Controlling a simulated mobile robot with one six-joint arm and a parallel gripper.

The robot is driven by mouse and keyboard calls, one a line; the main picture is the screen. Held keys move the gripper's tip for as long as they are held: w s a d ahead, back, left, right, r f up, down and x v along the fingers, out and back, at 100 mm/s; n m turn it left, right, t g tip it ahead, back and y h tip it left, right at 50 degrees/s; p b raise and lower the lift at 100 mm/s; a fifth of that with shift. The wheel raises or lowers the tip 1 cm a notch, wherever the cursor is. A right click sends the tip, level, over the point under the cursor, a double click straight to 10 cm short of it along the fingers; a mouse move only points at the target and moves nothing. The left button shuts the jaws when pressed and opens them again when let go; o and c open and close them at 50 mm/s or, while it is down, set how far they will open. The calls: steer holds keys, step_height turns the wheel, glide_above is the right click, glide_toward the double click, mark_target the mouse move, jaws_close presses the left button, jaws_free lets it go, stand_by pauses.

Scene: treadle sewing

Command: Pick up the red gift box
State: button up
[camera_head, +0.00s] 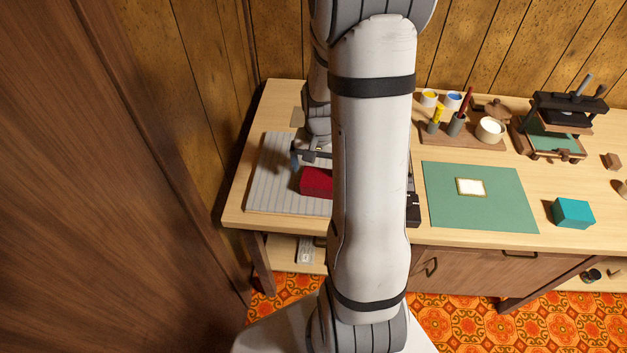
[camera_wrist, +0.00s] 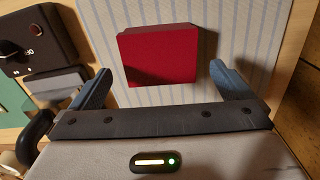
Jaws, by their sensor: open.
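The red gift box (camera_head: 316,182) sits on a grey striped mat (camera_head: 270,188) at the left end of the table, partly hidden behind my arm in the head view. In the wrist view the red box (camera_wrist: 158,54) lies just beyond the fingertips, roughly centred between them. My gripper (camera_wrist: 160,78) is open, with one blue-grey finger to the left of the box and one to the right. Nothing is held. In the head view my gripper (camera_head: 306,158) is close to the box, mostly hidden by my arm.
A black device (camera_wrist: 32,42) stands left of the mat in the wrist view. In the head view a green mat (camera_head: 500,215) with a small card (camera_head: 471,187), a teal box (camera_head: 573,213), a holder tray (camera_head: 462,135) and a press (camera_head: 560,115) lie to the right. Wood-panelled walls stand behind and left.

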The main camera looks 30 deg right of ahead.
mark_target(319, 177)
steer(key=shift+f, duration=2.7)
steer(key=shift+c, duration=0.4)
steer(key=c, duration=0.8)
steer(key=shift+c, duration=0.2)
